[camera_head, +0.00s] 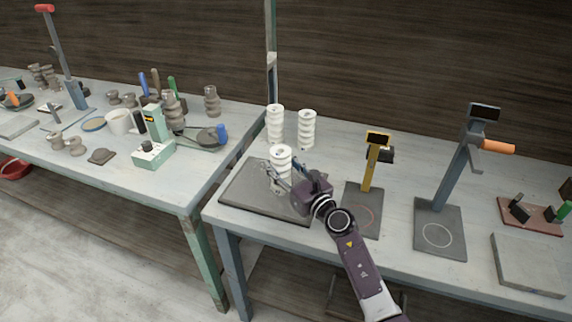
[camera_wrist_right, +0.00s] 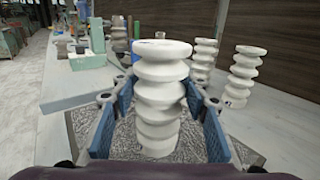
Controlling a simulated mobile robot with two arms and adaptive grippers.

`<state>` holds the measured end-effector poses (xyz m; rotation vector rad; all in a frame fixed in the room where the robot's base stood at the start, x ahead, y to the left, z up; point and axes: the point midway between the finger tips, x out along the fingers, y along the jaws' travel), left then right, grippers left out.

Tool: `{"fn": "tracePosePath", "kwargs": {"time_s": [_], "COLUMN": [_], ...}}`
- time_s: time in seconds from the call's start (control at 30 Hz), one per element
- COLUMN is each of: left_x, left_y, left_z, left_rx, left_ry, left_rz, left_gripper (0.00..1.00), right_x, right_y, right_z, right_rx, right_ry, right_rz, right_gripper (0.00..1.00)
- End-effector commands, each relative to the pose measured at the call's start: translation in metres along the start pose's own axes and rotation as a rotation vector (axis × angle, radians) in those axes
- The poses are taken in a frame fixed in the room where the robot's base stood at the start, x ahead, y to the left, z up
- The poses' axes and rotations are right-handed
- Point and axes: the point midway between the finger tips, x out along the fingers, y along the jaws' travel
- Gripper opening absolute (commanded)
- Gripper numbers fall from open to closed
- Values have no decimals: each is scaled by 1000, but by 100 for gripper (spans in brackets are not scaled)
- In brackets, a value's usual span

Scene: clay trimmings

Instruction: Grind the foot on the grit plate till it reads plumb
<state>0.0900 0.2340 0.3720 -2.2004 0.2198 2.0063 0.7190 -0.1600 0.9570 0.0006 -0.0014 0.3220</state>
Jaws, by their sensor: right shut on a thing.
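A white ribbed clay piece (camera_head: 281,160) stands upright over the dark grit plate (camera_head: 240,200) on the right-hand table. My right gripper (camera_head: 279,180) is shut on it, low on its body. In the right wrist view, the white piece (camera_wrist_right: 162,95) stands between the two blue-padded fingers (camera_wrist_right: 160,120), with the speckled grit plate (camera_wrist_right: 80,122) below. Its foot is partly hidden, so I cannot tell if it touches the plate. A gauge with a yellow post and a dark display (camera_head: 377,138) stands right of the plate; its reading is not legible. My left gripper is not in view.
Two more white ribbed pieces (camera_head: 275,122) (camera_head: 307,128) stand behind the plate. A grey stand with an orange handle (camera_head: 440,225) and a flat grey slab (camera_head: 527,265) are to the right. The left table (camera_head: 190,182) is crowded with clay pieces and tools.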

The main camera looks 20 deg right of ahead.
Motion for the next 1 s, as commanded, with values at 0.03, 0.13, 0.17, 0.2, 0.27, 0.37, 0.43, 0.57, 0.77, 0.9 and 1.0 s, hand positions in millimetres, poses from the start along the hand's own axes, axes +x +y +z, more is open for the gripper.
{"fn": "tracePosePath", "kwargs": {"time_s": [0.03,0.13,0.17,0.2,0.27,0.37,0.43,0.57,0.77,0.9,1.0], "left_x": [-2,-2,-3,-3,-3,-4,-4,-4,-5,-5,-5], "left_y": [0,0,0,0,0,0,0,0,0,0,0], "left_z": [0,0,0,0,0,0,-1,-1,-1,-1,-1], "left_rx": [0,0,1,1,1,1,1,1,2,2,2], "left_ry": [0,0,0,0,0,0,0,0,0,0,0], "left_rz": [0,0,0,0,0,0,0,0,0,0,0], "left_gripper": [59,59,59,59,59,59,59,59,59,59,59], "right_x": [3,8,10,12,14,15,16,22,32,39,41], "right_y": [3,7,9,10,11,12,13,18,25,30,32], "right_z": [0,1,1,1,1,1,1,2,2,2,1], "right_rx": [2,1,1,1,1,1,1,1,1,1,1], "right_ry": [1,1,1,1,0,0,0,-1,-1,-1,-1], "right_rz": [2,2,2,2,2,1,1,2,1,1,0], "right_gripper": [0,0,0,0,0,0,0,0,0,0,0]}}
